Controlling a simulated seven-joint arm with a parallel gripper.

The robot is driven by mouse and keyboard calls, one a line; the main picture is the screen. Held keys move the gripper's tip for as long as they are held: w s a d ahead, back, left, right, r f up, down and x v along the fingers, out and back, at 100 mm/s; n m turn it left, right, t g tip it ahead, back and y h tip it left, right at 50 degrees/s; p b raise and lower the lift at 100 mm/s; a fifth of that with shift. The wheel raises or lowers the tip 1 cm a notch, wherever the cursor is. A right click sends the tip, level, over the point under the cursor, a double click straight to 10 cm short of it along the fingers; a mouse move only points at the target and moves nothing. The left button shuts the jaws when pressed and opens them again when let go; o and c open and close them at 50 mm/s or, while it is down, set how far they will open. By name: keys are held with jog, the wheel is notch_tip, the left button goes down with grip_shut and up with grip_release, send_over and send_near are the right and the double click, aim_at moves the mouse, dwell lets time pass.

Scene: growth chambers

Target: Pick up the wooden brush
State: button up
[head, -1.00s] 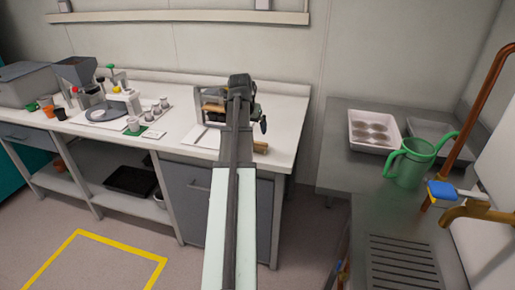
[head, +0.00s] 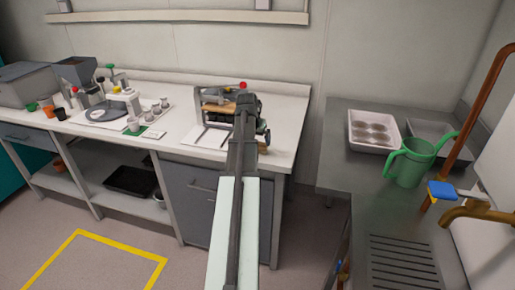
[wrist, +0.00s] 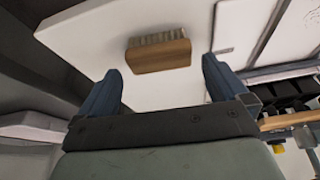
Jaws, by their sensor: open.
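The wooden brush (wrist: 160,56) lies on the white bench top in the wrist view, with its light bristles on the far side and its wooden back facing me. My gripper (wrist: 160,68) is open, with one blue finger to the left of the brush and one to the right. There is a gap on both sides and the jaws hold nothing. I cannot tell how high the fingers are above the bench.
A press-like device with a wooden bar (head: 218,107) and a red knob (head: 243,85) stands close by on the bench (head: 175,148). Pots and instruments stand to the left. A green watering can (head: 408,163) and a white tray (head: 372,128) are on the metal counter at right.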

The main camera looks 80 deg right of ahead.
jog(key=shift+x, duration=2.5)
jog(key=shift+d+r, duration=0.1)
jog(key=c, duration=0.7)
notch_tip(320, 180, up, 10)
